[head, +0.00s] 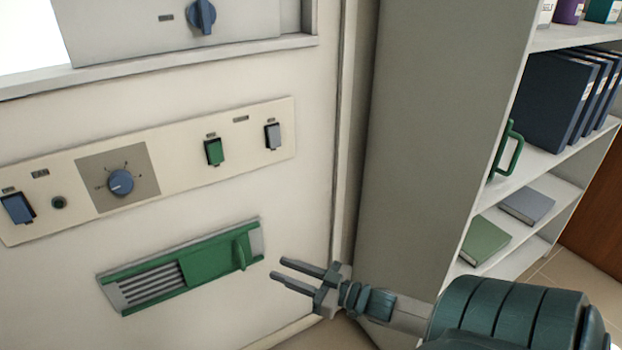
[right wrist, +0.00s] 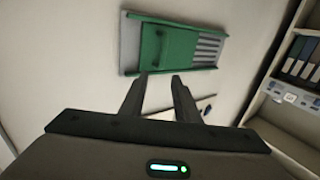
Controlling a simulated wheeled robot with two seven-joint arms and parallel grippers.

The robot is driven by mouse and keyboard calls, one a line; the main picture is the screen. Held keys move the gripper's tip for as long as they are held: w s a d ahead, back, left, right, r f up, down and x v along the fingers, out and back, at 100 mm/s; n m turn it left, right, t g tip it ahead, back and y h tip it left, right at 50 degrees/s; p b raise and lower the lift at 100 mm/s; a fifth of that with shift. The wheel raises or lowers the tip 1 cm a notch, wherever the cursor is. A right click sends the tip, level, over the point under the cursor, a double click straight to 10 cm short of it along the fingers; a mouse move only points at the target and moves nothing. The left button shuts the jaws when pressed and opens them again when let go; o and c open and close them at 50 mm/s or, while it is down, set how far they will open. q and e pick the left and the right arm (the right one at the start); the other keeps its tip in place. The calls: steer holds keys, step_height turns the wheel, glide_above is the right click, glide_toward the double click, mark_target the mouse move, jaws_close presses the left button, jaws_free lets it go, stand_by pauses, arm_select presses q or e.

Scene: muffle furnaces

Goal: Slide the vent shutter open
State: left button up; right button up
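The vent (head: 182,268) is a grey slotted plate with green rails, low on the cream furnace front. Its green shutter (head: 212,258) covers the middle and right part; slots show at the left and a narrow grey strip at the right. An upright green tab handle (head: 240,250) stands near the shutter's right end. My right gripper (head: 277,269) is open and empty, just right of and below the handle, apart from it. In the right wrist view, the vent's green shutter (right wrist: 168,45) lies beyond the parted fingertips (right wrist: 160,77). My left gripper is not in view.
A control panel above the vent holds a blue dial (head: 121,182), a green switch (head: 213,151) and other switches. A grey cabinet side (head: 445,110) and a shelf with blue binders (head: 555,95) stand at the right. The furnace front around the vent is clear.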

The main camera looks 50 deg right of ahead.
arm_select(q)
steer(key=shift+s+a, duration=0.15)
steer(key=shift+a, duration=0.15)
arm_select(e)
steer(key=v, duration=0.6)
steer(key=shift+s, duration=0.2)
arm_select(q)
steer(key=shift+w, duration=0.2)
